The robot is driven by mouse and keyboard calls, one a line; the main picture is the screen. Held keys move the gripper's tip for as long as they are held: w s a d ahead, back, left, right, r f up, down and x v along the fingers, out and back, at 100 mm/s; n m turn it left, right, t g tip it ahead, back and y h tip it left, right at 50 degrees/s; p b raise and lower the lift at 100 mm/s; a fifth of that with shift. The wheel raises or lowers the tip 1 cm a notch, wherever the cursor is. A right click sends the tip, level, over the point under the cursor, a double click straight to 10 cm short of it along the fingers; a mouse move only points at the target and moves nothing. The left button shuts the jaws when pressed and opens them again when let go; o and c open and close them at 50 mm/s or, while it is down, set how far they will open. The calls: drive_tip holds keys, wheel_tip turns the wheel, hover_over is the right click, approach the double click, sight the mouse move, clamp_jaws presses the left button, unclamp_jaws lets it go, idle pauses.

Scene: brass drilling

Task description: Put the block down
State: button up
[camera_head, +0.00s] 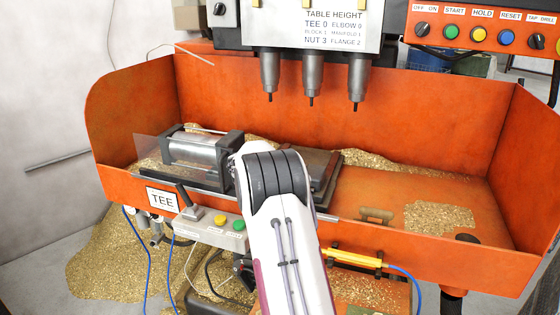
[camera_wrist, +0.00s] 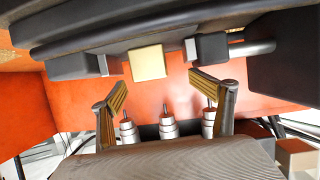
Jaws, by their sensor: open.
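A pale brass block (camera_wrist: 149,61) shows in the wrist view between two dark clamp pieces, just beyond my fingertips. It looks seated in the fixture, though its contact with the clamp pieces is hard to tell. My gripper (camera_wrist: 158,86) is open, with its two brass-coloured finger pads spread wide and nothing between them. A gap shows between the pads and the block. In the head view my own arm hides the gripper and the block.
An orange chip tray (camera_head: 130,110) surrounds the fixture. A clamp cylinder (camera_head: 195,150) stands left of my arm. Several drill spindles (camera_head: 313,72) hang above and behind.

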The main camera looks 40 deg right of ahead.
drive_tip(key=shift+r, duration=0.15)
drive_tip(key=shift+r, duration=0.55)
drive_tip(key=v, duration=1.2)
drive_tip(key=shift+w, duration=0.1)
idle(0.4)
